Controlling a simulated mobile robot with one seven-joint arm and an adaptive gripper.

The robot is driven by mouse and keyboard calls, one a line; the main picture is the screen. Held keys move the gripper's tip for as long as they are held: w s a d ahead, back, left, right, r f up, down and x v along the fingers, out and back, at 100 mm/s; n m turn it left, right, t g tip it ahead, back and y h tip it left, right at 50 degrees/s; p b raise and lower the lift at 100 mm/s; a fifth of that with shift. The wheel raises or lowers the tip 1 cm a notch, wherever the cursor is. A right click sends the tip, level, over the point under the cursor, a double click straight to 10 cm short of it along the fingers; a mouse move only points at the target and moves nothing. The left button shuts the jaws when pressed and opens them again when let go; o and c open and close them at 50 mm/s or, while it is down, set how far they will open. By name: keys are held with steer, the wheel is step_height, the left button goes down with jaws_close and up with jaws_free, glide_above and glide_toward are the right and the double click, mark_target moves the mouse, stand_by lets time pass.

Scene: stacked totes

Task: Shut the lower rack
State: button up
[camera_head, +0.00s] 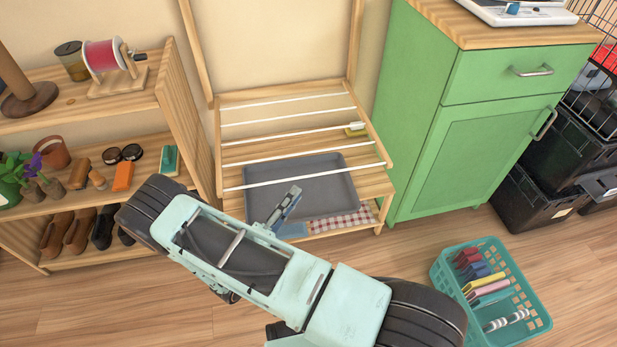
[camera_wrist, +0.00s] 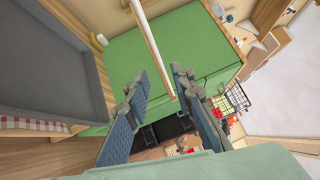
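The lower rack is a wooden frame with several white rods (camera_head: 285,137), folded out from the wall and standing roughly level above a low wooden stand. Its front rod (camera_head: 345,170) crosses above a grey tray. One pale rod (camera_wrist: 152,42) also shows in the wrist view, running down toward the gap between my fingers. My gripper (camera_head: 286,208) is just in front of the front rod, near its middle; it is open in the wrist view (camera_wrist: 164,92), with fingers apart. I cannot tell whether the rod is between the fingers in depth or whether they touch it.
The grey tray (camera_head: 320,190) and a checked cloth (camera_head: 340,221) are on the stand under the rack. A green cabinet (camera_head: 455,150) stands close on the right, a laden shelf (camera_head: 130,100) on the left. A teal basket (camera_head: 443,272) sits on the floor at front right.

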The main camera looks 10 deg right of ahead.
mark_target(309, 176)
steer(key=b+x, duration=0.1)
steer(key=x, duration=0.7)
steer(key=shift+w+d, duration=0.2)
steer(key=shift+d, duration=0.05)
jaws_close()
steer(key=shift+r, duration=0.1)
